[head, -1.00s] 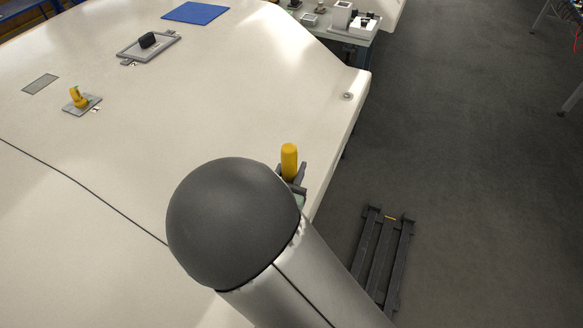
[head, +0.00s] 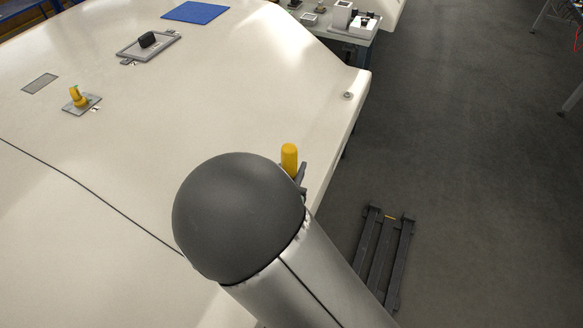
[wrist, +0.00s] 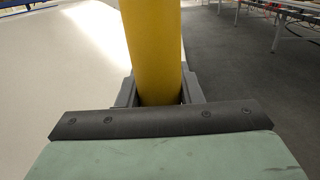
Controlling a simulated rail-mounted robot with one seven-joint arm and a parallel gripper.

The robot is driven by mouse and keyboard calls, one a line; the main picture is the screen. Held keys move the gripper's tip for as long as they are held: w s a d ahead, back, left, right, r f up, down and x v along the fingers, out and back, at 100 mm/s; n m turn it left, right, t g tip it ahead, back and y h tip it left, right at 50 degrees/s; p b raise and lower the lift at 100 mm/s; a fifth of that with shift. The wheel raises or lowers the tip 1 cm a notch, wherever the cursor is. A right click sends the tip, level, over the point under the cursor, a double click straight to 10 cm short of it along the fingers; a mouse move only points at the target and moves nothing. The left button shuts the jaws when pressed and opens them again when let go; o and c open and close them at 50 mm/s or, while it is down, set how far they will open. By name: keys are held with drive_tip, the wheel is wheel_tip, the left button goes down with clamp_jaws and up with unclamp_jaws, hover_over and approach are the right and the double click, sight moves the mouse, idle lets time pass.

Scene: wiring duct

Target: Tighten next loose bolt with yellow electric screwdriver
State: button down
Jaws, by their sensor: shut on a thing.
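The yellow electric screwdriver (head: 289,158) stands upright behind my arm's dark round joint in the head view. Its yellow body (wrist: 155,50) fills the middle of the wrist view. My gripper (wrist: 160,98) is shut on it; in the head view only a small dark part of my gripper (head: 301,178) shows beside it. The screwdriver is over the right edge area of the large white surface (head: 240,100). Its tip is hidden. One round bolt-like fitting (head: 348,95) sits near that edge, farther back, apart from the screwdriver. I cannot tell whether a bolt is under the tip.
On the white surface are a small plate with a yellow-green fitting (head: 79,98), a grey plate with a black handle (head: 147,42), a grille (head: 40,83) and a blue mat (head: 195,12). A workbench (head: 340,22) stands behind. A dark pallet-like frame (head: 388,255) lies on open floor.

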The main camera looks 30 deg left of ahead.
drive_tip(key=shift+f+b, duration=0.65)
drive_tip(key=shift+f, duration=0.25)
idle(1.2)
drive_tip(key=shift+r, duration=0.1)
idle(1.0)
drive_tip(key=shift+r+p, duration=2.3)
drive_tip(key=shift+r, duration=0.7)
